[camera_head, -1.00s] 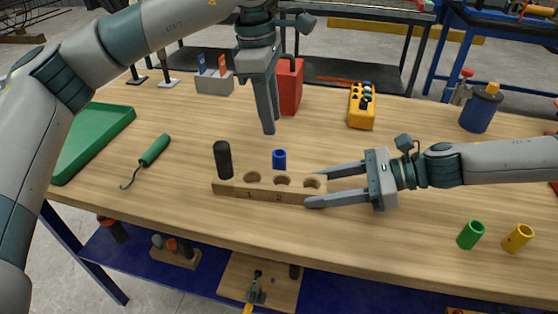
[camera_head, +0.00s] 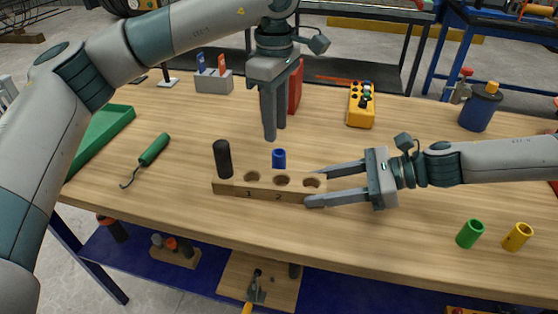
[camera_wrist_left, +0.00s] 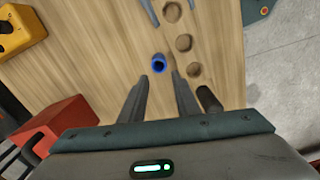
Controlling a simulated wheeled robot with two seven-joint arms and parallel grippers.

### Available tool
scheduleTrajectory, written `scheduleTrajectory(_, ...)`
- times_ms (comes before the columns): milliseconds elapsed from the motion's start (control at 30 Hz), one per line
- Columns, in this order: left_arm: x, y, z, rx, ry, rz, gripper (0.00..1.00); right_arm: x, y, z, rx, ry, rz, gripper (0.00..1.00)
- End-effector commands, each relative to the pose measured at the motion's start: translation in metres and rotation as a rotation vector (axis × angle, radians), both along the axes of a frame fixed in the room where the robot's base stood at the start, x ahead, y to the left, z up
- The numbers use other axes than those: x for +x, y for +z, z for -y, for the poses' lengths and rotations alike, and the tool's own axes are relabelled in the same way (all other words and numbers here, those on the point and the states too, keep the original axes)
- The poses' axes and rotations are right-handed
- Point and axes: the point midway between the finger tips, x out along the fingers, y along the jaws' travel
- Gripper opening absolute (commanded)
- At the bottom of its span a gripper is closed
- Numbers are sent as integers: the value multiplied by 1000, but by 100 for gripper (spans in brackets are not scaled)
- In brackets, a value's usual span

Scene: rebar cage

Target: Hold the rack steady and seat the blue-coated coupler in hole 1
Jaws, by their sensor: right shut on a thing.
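The wooden rack (camera_head: 232,188) lies on the bench with a black peg (camera_head: 222,159) upright at its left end. Hole 1 (camera_head: 251,177) is empty, as are hole 2 (camera_head: 281,181) and the hole at the right end. The blue-coated coupler (camera_head: 279,158) stands upright on the bench behind hole 2, apart from the rack; it also shows in the left wrist view (camera_wrist_left: 158,63). My left gripper (camera_head: 274,139) points down just above and behind the coupler, its fingers (camera_wrist_left: 162,84) apart and empty. My right gripper (camera_head: 316,187) is shut on the rack's right end.
A green-handled hook (camera_head: 152,151) and green tray (camera_head: 100,135) lie at left. A red container (camera_head: 295,88) stands behind my left gripper, with a yellow box (camera_head: 361,105) to its right. Green (camera_head: 470,234) and yellow (camera_head: 518,237) couplers stand at front right.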

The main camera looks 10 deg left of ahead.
Motion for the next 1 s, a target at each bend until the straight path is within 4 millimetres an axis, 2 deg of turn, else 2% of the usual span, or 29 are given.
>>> scheduleTrajectory(100, 0, -19, 0, 1, 0, -3, 29, 0, 1, 0, 1, 0, 1, 15)
scheduleTrajectory(300, 0, -40, 1, 0, 0, -1, 29, 0, 1, 0, 1, 0, 1, 15)
scheduleTrajectory(767, 0, -46, 1, 0, 0, -1, 29, 0, 1, 0, 1, 0, 1, 15)
scheduleTrajectory(1000, -1, -70, 6, 0, 0, -3, 29, 0, 1, 0, 1, 0, 1, 15)
